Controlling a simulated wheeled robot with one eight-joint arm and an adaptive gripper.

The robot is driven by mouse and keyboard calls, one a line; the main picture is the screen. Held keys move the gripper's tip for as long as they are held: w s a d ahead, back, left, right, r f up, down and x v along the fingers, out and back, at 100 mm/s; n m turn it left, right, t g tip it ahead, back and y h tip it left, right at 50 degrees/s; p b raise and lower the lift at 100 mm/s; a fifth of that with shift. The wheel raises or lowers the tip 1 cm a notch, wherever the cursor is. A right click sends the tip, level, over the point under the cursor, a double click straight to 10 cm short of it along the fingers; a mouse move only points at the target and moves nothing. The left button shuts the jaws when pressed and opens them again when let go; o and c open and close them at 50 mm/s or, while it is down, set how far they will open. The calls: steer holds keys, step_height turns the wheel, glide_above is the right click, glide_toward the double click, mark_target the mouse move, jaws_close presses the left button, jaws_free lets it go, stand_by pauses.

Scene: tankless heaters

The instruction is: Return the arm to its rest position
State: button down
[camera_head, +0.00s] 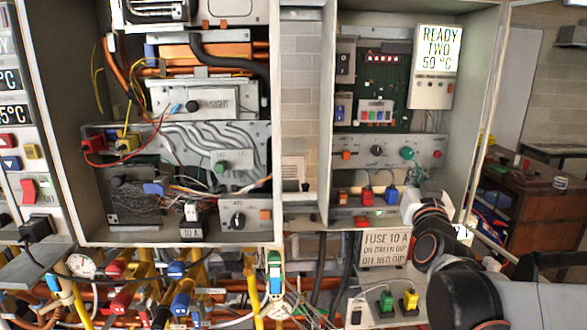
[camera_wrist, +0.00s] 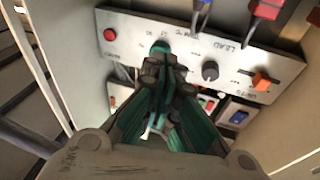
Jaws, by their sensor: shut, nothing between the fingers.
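My gripper (camera_head: 416,174) is in the right-hand cabinet in the head view, in front of the control strip (camera_head: 350,150) and just below its green knob (camera_head: 407,153). My arm reaches in from the lower right. In the wrist view my gripper (camera_wrist: 168,75) has its teal fingers together and holds nothing. The tips point at the strip (camera_wrist: 220,60) near the green knob (camera_wrist: 160,47), which is partly behind them. I cannot tell whether the tips touch it.
The cabinet's right wall (camera_head: 478,120) is close. A fuse label (camera_head: 385,246) is below. A wooden cabinet (camera_head: 545,210) stands farther right.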

steer(key=s+a+f+n+g+y+b, duration=0.1)
steer(key=s+a+f+n+g+y, duration=0.1)
steer(key=s+a+f+g, duration=0.45)
steer(key=s+a+f+n+g+y+b, duration=0.1)
steer(key=s+a+f+g+y, duration=0.15)
steer(key=s+f, duration=0.7)
steer(key=s+f+g, duration=0.3)
steer(key=s+f, duration=0.3)
steer(key=s, duration=0.6)
steer(key=shift+d+f+h+b, duration=0.35)
steer(key=shift+f+b, duration=0.05)
